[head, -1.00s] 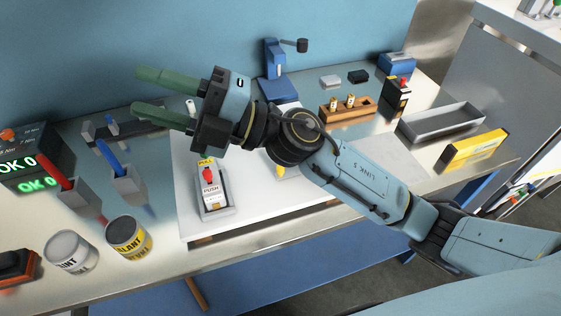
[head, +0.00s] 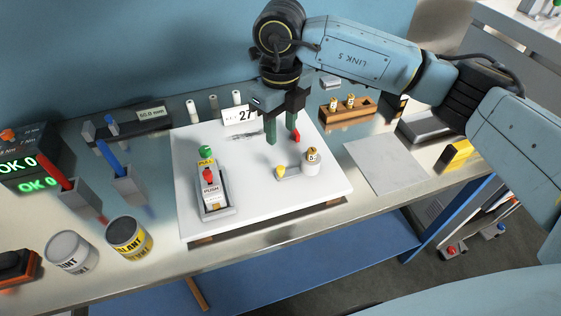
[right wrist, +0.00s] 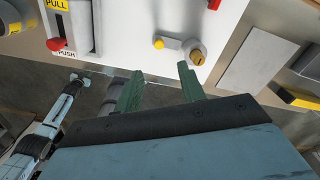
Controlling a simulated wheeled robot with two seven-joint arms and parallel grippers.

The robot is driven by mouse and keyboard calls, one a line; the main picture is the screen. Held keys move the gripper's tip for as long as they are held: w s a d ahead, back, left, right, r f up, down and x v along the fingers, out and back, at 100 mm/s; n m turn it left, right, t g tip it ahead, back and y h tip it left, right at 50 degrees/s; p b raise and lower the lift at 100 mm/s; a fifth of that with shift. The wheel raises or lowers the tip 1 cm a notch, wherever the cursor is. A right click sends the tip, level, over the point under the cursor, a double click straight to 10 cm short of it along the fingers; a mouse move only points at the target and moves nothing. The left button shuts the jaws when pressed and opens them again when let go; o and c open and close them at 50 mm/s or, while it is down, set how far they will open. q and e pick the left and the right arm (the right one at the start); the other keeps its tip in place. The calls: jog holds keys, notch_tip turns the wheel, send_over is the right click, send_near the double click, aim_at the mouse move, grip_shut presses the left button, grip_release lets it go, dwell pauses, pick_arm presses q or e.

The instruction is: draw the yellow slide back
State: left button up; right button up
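The yellow slide (head: 281,171) shows as a small yellow knob on a grey base on the white board (head: 240,195). It adjoins a round white holder (head: 311,166) with a brass-coloured top marked 5. In the right wrist view the yellow slide (right wrist: 158,43) is beside the same holder (right wrist: 195,53). My right gripper (head: 283,139) points down, its green fingers apart and empty, behind the slide in the head view. In the right wrist view my right gripper (right wrist: 160,70) shows a gap between its fingertips, with the slide beyond it.
A unit with a red knob (head: 209,175), a green knob (head: 206,152) and PULL and PUSH labels stands left on the board. A number card (head: 241,117) stands at the back. A red piece (head: 296,134) shows beside the gripper. A grey plate (head: 385,165) lies right.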

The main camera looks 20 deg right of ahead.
aim_at(281, 167)
notch_tip(281, 167, down, 12)
jog(key=shift+r+p, duration=0.15)
jog(key=shift+p, duration=0.15)
jog(key=shift+c, duration=0.2)
grip_shut()
